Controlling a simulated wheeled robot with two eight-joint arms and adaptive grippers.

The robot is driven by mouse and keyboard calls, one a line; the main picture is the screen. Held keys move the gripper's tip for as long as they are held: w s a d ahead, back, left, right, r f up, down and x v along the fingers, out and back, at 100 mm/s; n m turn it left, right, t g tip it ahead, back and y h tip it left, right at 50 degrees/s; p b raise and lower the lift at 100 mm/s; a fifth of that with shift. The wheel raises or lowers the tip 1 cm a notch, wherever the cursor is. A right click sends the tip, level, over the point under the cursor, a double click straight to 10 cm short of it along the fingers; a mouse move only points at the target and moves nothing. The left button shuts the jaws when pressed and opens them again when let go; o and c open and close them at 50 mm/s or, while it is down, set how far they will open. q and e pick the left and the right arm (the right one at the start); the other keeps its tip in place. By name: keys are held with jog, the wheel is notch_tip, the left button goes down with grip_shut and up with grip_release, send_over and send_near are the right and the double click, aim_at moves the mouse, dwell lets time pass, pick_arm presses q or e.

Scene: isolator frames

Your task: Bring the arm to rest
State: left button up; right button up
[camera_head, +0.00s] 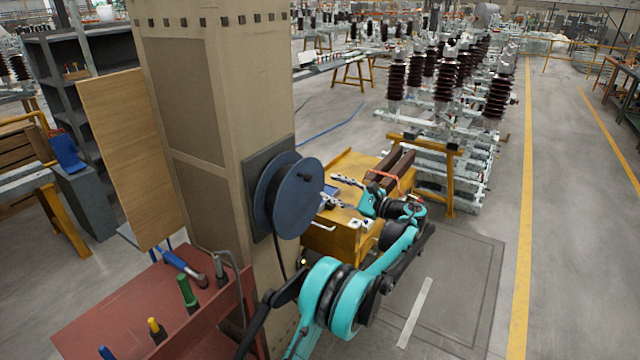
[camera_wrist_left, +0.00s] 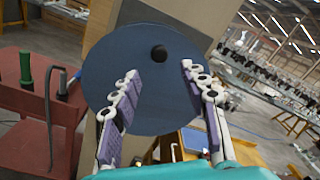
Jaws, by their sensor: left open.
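My left gripper (camera_head: 334,190) is at the end of the teal and black arm (camera_head: 350,290), which reaches in from the bottom of the head view. Its fingers point left toward a dark blue round disc (camera_head: 297,195) mounted on a beige pillar (camera_head: 215,120). In the left wrist view the two jointed fingers (camera_wrist_left: 160,70) are spread apart with nothing between them. The disc (camera_wrist_left: 150,105) with its black knob (camera_wrist_left: 158,53) fills the view beyond them. Whether the fingertips touch the disc cannot be told. My right gripper is in neither view.
A yellow cabinet (camera_head: 335,240) stands behind and below the gripper. A red cart (camera_head: 130,310) with screwdrivers and other tools stands at the lower left. Racks of brown insulators (camera_head: 450,80) stand farther back. The floor (camera_head: 490,250) on the right is open.

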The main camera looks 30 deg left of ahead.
pick_arm(q)
jog(key=shift+s+d, duration=0.15)
jog(key=shift+d, duration=0.75)
jog(key=s+d+f+n+t+h+b, duration=0.15)
jog(key=s+h, duration=0.25)
jog(key=s, duration=0.4)
jog(key=s+f+n+t+h+b, duration=0.15)
jog(key=s+h, duration=0.25)
jog(key=s, duration=0.4)
jog(key=s+d+f+n+t+h+b, duration=0.1)
jog(key=s+d+f+n+h, duration=0.3)
jog(key=s, duration=0.7)
jog(key=s+d+f+n+t+h+b, duration=0.1)
jog(key=s+d+f+n+h, duration=0.4)
jog(key=s+d+f, duration=0.4)
jog(key=s+d+h, duration=0.1)
jog(key=s, duration=0.2)
jog(key=shift+s+d, duration=0.15)
jog(key=shift+d, duration=0.2)
